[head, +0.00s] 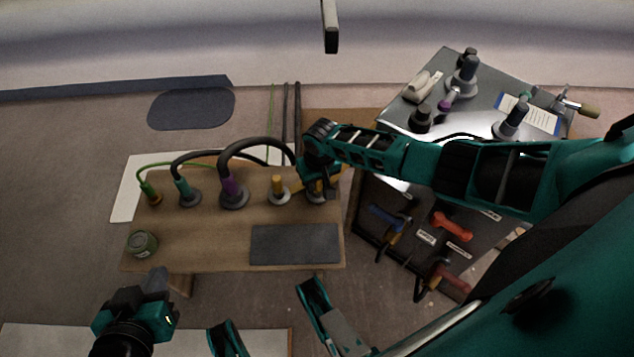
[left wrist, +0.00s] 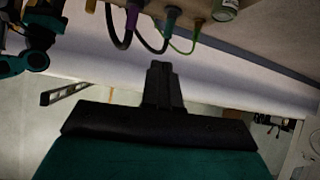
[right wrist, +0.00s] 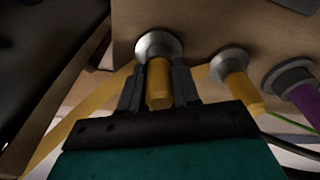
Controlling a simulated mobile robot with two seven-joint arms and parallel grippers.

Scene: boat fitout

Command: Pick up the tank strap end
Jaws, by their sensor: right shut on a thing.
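My right gripper (head: 316,192) is over the right end of the wooden bench (head: 205,245). In the right wrist view its fingers (right wrist: 158,88) are shut on the tank strap end (right wrist: 159,80), a yellow cylinder between them. Its far end meets a round metal collar (right wrist: 158,44) at the bench; I cannot tell whether it still sits in it. A yellow strap (right wrist: 75,125) runs behind the fingers. In the head view my gripper hides most of the strap end. My left gripper (head: 157,282) is shut and empty in front of the bench; its fingers (left wrist: 161,88) also show in the left wrist view.
Beside the strap end stands another yellow-topped fitting (head: 278,186). Further left are purple (head: 232,188), teal (head: 184,190) and green (head: 150,194) cable ends. A dark mat (head: 295,244) and a round tin (head: 142,243) lie on the bench. A metal-topped cart (head: 400,122) stands right.

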